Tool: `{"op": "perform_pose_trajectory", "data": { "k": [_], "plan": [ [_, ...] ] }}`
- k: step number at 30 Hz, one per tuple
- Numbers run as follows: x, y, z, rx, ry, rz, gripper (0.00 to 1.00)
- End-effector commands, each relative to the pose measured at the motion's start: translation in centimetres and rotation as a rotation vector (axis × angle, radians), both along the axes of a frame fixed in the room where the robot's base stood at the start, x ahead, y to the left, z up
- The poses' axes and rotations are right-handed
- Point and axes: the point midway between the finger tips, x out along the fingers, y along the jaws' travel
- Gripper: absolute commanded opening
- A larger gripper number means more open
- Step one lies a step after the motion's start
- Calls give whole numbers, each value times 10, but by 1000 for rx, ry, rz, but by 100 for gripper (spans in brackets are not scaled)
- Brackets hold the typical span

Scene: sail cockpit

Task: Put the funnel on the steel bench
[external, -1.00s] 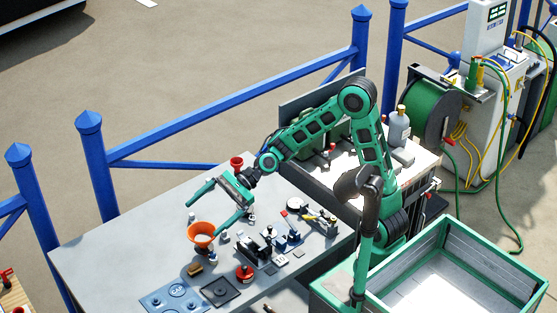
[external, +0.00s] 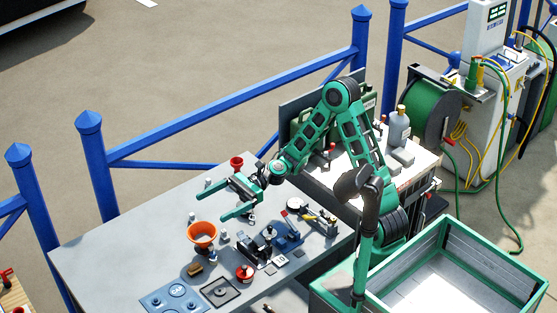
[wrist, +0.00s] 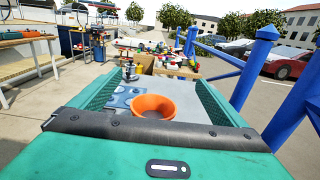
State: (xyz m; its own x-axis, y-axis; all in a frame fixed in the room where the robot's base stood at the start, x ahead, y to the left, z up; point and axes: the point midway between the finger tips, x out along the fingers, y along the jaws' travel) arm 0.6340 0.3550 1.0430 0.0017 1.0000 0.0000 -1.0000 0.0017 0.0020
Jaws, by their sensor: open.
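An orange funnel (external: 203,231) sits upright, wide mouth up, on the grey bench top (external: 120,245), which looks like the steel bench. What lies directly under its narrow end is hidden. My gripper (external: 215,199) is open and empty, above the bench, behind and slightly right of the funnel and apart from it. In the wrist view the funnel (wrist: 152,106) shows ahead, between the spread fingers of my gripper (wrist: 162,84).
Small parts, a red-topped can (external: 244,273) and a black tray (external: 220,291) crowd the bench right of the funnel. A red cup-like piece (external: 237,162) stands near the back edge. The bench's left side is clear. A blue railing (external: 230,102) runs behind.

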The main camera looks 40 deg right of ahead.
Motion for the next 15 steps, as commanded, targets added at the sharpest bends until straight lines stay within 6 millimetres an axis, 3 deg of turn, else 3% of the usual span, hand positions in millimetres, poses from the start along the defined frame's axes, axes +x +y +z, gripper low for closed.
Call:
{"op": "perform_pose_trajectory", "data": {
  "k": [6, 10, 15],
  "plan": [
    [-1, 1, -59, 0, 7, 2, 95],
    [-1, 1, -76, 0, 3, 2, 95],
    [-1, 11, -82, 0, -2, 3, 95]
  ]
}}
